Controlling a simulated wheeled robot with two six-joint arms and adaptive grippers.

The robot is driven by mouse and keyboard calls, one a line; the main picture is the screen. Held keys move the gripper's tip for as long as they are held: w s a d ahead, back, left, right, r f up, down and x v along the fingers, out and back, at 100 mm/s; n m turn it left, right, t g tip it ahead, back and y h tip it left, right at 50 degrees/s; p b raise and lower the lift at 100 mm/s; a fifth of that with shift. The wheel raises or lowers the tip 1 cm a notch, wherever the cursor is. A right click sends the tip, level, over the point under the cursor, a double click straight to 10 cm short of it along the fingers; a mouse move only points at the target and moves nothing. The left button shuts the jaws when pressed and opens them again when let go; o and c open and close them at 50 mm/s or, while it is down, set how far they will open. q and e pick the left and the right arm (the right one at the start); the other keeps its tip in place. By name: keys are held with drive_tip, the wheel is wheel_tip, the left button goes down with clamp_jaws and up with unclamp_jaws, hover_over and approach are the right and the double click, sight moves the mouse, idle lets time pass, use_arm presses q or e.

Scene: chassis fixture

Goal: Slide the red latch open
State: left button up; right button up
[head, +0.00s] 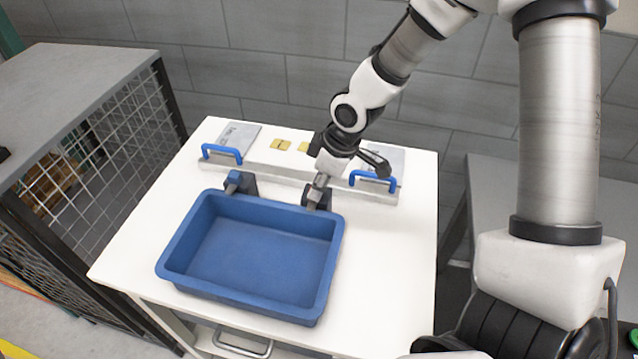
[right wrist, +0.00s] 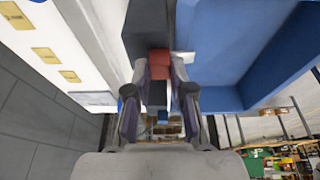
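The red latch (right wrist: 155,62) shows in the right wrist view as a small red block beside a dark grey bracket, near the blue bin's edge. My right gripper (right wrist: 159,70) has its two fingertips on either side of the latch, close against it, and appears shut on it. In the head view my right gripper (head: 319,186) reaches down to the right-hand dark bracket (head: 325,199) behind the bin. The latch is hidden there by the gripper and bracket. My left gripper is not in view.
The blue bin (head: 172,272) sits on the white table (head: 390,290). Behind it a rail carries blue handles (head: 222,152) (head: 372,180), with another dark bracket (head: 241,183) at left. A wire mesh cage (head: 100,130) stands left. The table's right side is clear.

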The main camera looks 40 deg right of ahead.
drive_tip(key=shift+f, duration=0.15)
drive_tip(key=shift+w+d+p, duration=0.65)
drive_tip(key=shift+w+d, duration=0.2)
drive_tip(key=shift+d, duration=0.1)
idle(0.5)
drive_tip(key=o, duration=1)
drive_tip(key=shift+w, duration=0.1)
drive_tip(key=shift+c, duration=0.2)
wheel_tip(320, 180, up, 6)
drive_tip(key=p, duration=0.5)
drive_tip(key=shift+p, duration=0.4)
